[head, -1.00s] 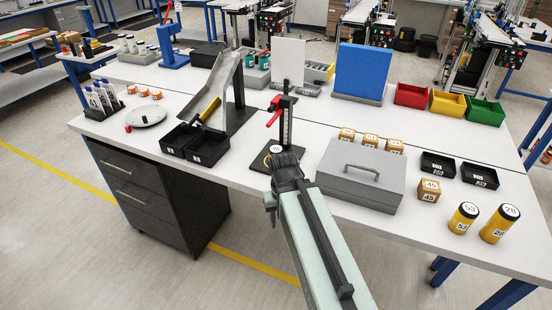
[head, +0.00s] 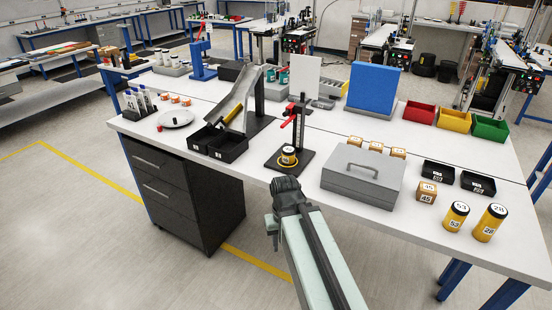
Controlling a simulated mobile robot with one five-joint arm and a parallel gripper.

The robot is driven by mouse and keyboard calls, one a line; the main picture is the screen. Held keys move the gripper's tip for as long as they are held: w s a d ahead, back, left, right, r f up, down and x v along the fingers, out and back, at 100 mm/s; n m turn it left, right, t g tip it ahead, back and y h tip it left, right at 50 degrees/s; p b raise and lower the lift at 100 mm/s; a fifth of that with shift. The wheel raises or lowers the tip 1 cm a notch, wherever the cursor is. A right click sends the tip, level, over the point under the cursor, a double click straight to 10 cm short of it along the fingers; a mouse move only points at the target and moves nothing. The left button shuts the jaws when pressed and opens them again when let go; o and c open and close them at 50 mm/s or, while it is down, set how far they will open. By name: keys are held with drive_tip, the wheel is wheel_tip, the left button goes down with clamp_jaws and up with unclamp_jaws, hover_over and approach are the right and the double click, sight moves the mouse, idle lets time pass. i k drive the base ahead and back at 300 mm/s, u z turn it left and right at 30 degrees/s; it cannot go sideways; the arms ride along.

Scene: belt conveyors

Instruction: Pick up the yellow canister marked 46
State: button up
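A yellow cylinder (head: 232,115) lies on the grey chute; no number is readable. I see no label that clearly reads 46.
A grey lidded box (head: 362,181) stands right of the stand, with small orange boxes behind it. Black bins (head: 228,148) sit below the chute. A box marked 45 (head: 427,191) and black trays (head: 438,170) are near the right canisters. A blue panel (head: 372,87) stands behind.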

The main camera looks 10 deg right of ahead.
sight(288, 153)
drive_tip(key=u, duration=3.6)
drive_tip(key=k, duration=1.1)
drive_tip(key=z, duration=1.55)
drive_tip(key=i, duration=1)
drive_tip(key=u, duration=0.05)
